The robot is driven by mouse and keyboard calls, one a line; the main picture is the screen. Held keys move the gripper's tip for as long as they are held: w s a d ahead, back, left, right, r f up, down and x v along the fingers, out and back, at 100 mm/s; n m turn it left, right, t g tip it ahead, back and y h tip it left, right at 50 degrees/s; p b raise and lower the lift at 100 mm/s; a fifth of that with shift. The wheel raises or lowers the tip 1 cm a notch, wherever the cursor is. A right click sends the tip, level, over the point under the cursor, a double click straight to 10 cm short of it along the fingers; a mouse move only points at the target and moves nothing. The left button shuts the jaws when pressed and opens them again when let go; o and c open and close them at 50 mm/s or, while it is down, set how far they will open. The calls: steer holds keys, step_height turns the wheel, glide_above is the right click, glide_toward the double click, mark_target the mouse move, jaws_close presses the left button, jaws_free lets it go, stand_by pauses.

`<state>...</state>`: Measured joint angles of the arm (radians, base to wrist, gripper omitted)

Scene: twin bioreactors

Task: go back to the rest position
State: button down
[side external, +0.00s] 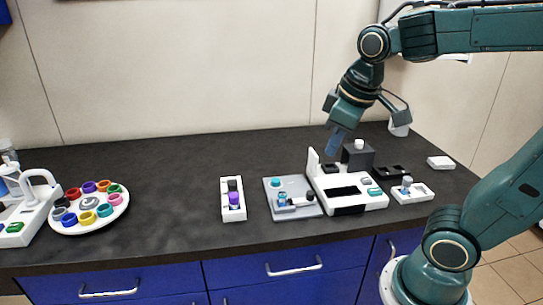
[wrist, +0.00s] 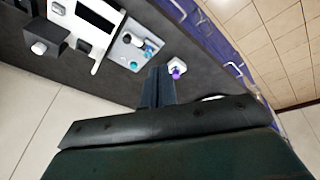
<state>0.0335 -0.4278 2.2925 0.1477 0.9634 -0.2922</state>
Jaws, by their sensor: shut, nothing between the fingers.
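My gripper (side external: 337,139) hangs above the back of the white bench device (side external: 375,201) in the side view, tilted downward. Its fingers are together and hold nothing. In the wrist view the closed gripper (wrist: 158,72) points toward the bench, with the grey plate unit (wrist: 128,50) and the purple-capped vial holder (wrist: 177,67) beyond it. The fingers look clear of everything on the bench.
The dark bench (side external: 170,165) carries a white holder with dark and purple caps (side external: 233,212), a grey plate unit (side external: 308,211), a small white tray (side external: 425,195) and a round rack of coloured caps (side external: 68,214). The bench left of the holder is mostly clear.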

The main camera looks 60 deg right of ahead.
steer(key=s+a+m+t+y, duration=0.1)
steer(key=s+a+t, duration=0.1)
steer(key=s, duration=0.4)
steer(key=shift+a+f, duration=0.45)
steer(key=shift+a, duration=0.25)
